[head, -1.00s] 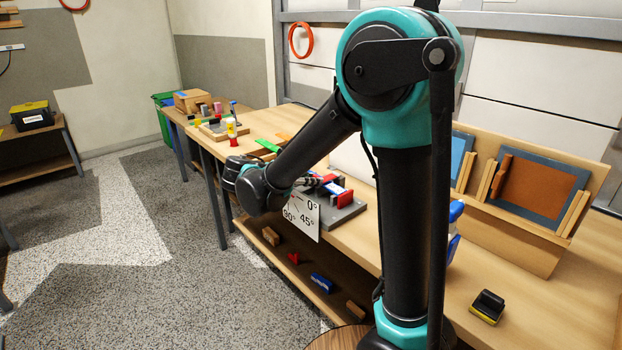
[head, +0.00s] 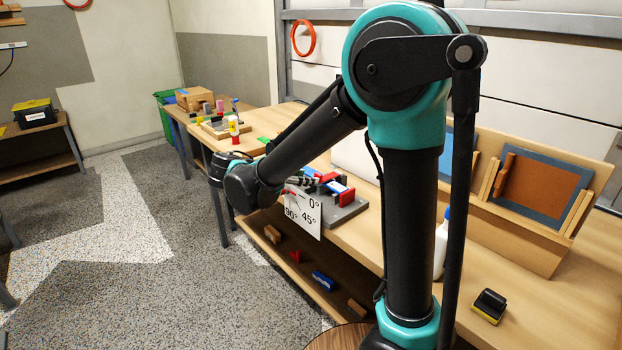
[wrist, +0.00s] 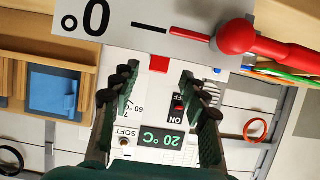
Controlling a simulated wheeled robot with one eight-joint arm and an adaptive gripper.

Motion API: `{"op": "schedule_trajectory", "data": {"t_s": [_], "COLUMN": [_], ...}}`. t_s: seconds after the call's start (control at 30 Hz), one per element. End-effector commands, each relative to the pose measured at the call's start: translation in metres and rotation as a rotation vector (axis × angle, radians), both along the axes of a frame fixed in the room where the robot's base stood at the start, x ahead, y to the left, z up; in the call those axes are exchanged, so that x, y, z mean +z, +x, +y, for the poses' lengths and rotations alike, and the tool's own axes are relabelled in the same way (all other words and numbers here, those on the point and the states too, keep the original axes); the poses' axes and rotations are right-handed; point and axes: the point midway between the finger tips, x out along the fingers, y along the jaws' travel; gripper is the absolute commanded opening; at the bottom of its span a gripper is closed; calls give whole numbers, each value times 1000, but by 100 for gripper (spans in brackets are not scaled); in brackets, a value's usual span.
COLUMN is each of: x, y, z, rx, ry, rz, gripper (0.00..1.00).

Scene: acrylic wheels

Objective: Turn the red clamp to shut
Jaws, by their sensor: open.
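The red clamp shows in the wrist view as a red ball and lever (wrist: 238,38) at the upper right. Its thin red pointer lies in line with the black tick beside the 0 on the white angle card (wrist: 120,22). In the head view the card (head: 303,222) hangs at the bench's front edge, before a grey base (head: 345,212) with red and blue parts. My gripper (wrist: 160,74) is open and empty, its fingertips below the card in the wrist picture, apart from the clamp. In the head view my forearm partly hides this area.
A panel reading 20 °C (wrist: 160,141) shows between my fingers. A white bottle (head: 441,245) stands behind my arm column. A black and yellow block (head: 489,305) lies on the bench at right. The shelf below holds several blocks. The floor at left is clear.

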Motion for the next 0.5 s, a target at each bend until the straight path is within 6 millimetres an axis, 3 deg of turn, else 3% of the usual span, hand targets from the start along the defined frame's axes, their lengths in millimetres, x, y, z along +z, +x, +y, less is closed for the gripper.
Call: {"op": "schedule_trajectory", "data": {"t_s": [0.2, 0.5], "x": [18, 32], "y": [-25, -43], "z": [35, 59], "rx": [4, 1], "ry": [0, 0], "rz": [1, 0], "gripper": [45, 45]}}
